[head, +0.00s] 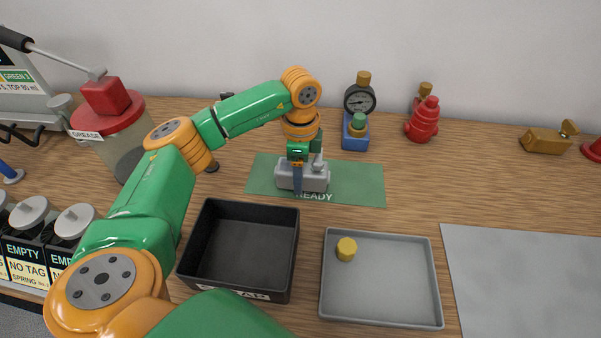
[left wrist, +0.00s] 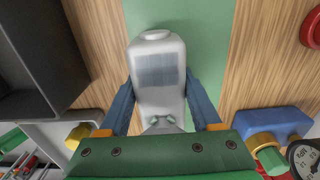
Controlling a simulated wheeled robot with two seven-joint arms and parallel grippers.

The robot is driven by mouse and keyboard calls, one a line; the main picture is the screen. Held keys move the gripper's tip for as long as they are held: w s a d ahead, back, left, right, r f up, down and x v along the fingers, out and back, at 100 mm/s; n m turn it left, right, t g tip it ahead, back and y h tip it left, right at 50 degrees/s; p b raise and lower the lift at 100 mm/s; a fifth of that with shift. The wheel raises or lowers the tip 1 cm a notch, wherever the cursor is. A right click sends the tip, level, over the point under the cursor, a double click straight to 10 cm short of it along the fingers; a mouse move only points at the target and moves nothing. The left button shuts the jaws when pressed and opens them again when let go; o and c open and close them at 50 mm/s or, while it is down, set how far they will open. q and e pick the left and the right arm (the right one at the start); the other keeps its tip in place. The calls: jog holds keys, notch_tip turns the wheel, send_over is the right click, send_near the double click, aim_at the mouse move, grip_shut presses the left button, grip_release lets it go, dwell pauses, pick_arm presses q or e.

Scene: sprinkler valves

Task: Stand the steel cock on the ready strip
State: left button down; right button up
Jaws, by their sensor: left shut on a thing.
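The steel cock (head: 314,180) is a grey metal valve body at the middle of the green ready strip (head: 357,182). It also shows in the left wrist view (left wrist: 156,70), between the two blue fingers, with the green strip (left wrist: 205,35) behind it. My left gripper (head: 298,185) points down over the strip and is shut on the steel cock. My right gripper is not in view.
A black scrap tray (head: 191,268) and a grey tray (head: 385,318) with a yellow cap (head: 346,249) lie in front. Behind stand a blue gauge unit (head: 355,137) and a red fitting (head: 424,122). A brass valve (head: 545,141) lies right. The wood right of the strip is clear.

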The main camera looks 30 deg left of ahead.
pick_arm(q)
jog(key=shift+f, duration=0.65)
jog(key=shift+f, duration=0.1)
jog(key=shift+c, duration=0.4)
grip_release()
notch_tip(320, 180, up, 12)
jog(key=shift+r, duration=0.2)
